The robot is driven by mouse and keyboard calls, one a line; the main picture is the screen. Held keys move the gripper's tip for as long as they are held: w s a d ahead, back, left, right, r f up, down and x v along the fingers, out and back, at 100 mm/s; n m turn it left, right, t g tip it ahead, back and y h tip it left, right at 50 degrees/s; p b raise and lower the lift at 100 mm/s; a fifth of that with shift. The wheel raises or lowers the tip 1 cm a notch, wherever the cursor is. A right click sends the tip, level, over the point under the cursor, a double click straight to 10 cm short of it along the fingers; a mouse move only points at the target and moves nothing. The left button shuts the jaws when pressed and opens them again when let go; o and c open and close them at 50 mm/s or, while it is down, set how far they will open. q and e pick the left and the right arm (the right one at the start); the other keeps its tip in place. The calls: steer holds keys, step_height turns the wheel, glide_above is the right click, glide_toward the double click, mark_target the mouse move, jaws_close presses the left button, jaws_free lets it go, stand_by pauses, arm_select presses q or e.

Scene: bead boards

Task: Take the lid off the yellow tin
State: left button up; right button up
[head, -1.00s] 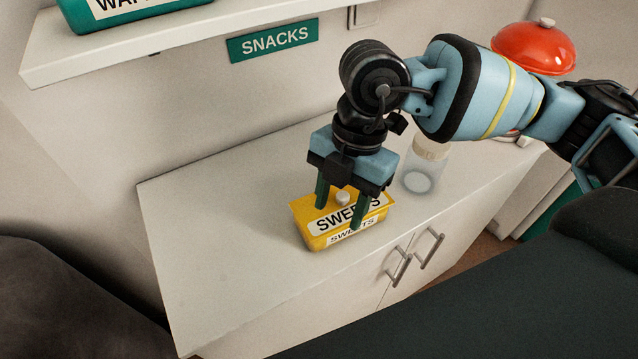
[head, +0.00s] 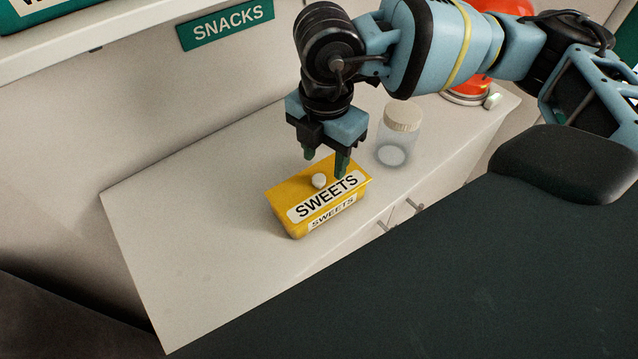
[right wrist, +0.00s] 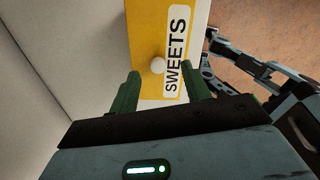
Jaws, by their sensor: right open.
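The yellow tin (head: 282,219) stands on the white cabinet top, with a SWEETS label on its front. Its yellow lid (head: 290,191) is on it, with a white round knob (head: 319,181) and a second SWEETS label. My right gripper (head: 326,167) is open and empty, above and just behind the knob. In the right wrist view the lid (right wrist: 147,30) and knob (right wrist: 157,65) lie ahead of the green fingertips (right wrist: 159,76), roughly midway between them. My left gripper is not in view.
A clear jar with a cream lid (head: 402,118) stands right of the tin, close to my right gripper. A red domed thing (head: 500,7) is farther right, partly hidden by my arm. The cabinet top (head: 180,230) is clear on the left.

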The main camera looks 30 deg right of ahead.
mark_target(320, 177)
steer(key=f, duration=0.3)
steer(key=shift+w+a+f, duration=0.15)
steer(key=shift+a+f, duration=0.2)
steer(key=shift+a, duration=0.05)
steer(key=shift+f, duration=0.45)
jaws_close()
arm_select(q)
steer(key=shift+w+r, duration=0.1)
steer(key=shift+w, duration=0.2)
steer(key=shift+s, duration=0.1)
arm_select(e)
steer(key=shift+r, duration=0.2)
